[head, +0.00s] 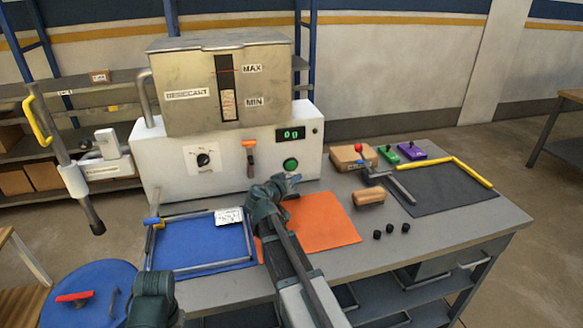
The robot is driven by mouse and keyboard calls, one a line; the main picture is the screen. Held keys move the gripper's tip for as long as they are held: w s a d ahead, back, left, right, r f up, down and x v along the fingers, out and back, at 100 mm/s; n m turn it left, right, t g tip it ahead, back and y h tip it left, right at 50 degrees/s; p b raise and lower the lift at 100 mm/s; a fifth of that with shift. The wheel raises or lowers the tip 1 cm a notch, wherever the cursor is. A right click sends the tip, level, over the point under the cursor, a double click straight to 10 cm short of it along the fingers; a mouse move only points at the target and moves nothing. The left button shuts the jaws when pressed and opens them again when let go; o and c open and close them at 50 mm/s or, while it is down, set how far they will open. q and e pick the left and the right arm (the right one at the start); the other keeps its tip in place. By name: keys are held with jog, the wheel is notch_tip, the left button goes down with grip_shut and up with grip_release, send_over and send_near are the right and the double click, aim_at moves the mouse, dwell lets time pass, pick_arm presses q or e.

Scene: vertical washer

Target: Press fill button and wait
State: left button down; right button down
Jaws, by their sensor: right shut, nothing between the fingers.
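The dispenser machine (225,176) is a white box with a metal desiccant hopper (185,109) on top, marked MAX and MIN. A round green button (290,164), likely the fill button, sits on the right of its front. Above it a display (291,133) reads 0 g. My right gripper (291,182) is shut and empty, just below and in front of the green button. A small gap shows between them in the picture, but contact is hard to judge. Only a dark part of my left arm shows at the bottom left; its fingers are out of view.
A dial (204,158) and an orange-handled lever (249,152) are on the machine's front. Blue (200,247), orange (324,222) and dark (445,200) mats lie on the grey table (480,226). A wooden-handled tool (370,197) and small black knobs (391,230) lie on the right.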

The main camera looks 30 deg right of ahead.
aim_at(296, 166)
jog(key=shift+w+d, duration=0.25)
jog(key=shift+w, duration=0.75)
jog(key=shift+w+d, duration=0.25)
jog(key=shift+w, duration=0.75)
dwell(0.4)
jog(key=shift+w+d, duration=0.1)
jog(key=shift+w, duration=0.35)
jog(key=shift+w+d, duration=0.1)
jog(key=shift+w, duration=0.4)
dwell(0.6)
jog(key=shift+s, duration=0.2)
jog(key=shift+s+a, duration=0.25)
jog(key=shift+s, duration=0.5)
jog(key=shift+s+a, duration=0.2)
jog(key=shift+s, duration=0.6)
jog(key=shift+s+a, duration=0.15)
jog(key=shift+s, duration=0.65)
jog(key=shift+s+a, duration=0.2)
jog(key=shift+s, duration=0.6)
